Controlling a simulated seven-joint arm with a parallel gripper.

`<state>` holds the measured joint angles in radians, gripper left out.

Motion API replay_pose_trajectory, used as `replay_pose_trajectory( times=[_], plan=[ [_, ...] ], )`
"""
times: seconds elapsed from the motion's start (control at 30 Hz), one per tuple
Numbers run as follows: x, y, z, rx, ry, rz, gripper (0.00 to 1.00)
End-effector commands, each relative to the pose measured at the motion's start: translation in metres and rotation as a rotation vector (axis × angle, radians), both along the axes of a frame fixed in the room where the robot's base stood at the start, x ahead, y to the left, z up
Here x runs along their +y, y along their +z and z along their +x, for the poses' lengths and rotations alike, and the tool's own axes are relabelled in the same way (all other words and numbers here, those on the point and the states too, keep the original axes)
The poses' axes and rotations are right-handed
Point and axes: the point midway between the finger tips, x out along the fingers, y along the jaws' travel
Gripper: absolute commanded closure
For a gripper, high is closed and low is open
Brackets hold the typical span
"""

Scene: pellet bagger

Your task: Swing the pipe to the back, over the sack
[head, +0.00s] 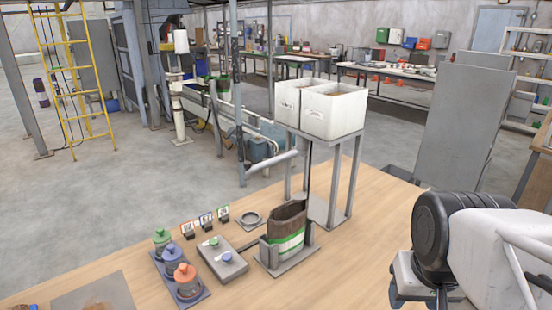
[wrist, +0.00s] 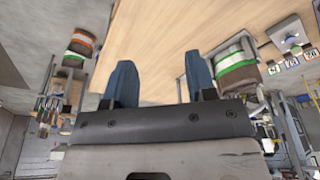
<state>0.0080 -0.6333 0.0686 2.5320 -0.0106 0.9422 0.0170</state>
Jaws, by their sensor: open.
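The pipe (head: 272,163) is a pale grey tube beside the bin stand in the head view. It points out to the left and slopes down a little, behind the sack and not over it. The brown sack (head: 287,230), with a white and green band, stands upright in a grey holder on the table. A banded sack (wrist: 235,65) also shows in the wrist view. My gripper (wrist: 162,70) has two blue fingers spread apart with nothing between them. My arm is at the lower right of the head view, apart from the pipe; the fingers are not visible there.
Two white bins (head: 320,107) stand on a grey stand (head: 341,190) behind the sack. Lidded jars (head: 185,280), a grey plate (head: 222,264), a ring (head: 250,219) and small cards (head: 206,220) lie to its left. The table (head: 352,262) is clear right of the sack.

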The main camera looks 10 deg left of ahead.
Motion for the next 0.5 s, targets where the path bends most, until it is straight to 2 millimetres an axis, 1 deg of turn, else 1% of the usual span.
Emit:
replay_pose_trajectory(
  times=[0.17,0.27,0.37,0.5],
  plan=[
    [0.001,0.004,0.006,0.004,0.015,-0.005,0.48],
    [0.003,0.009,0.014,0.012,0.041,-0.013,0.48],
    [0.007,0.017,0.028,0.023,0.08,-0.026,0.48],
    [0.014,0.031,0.054,0.046,0.155,-0.05,0.48]
  ],
)
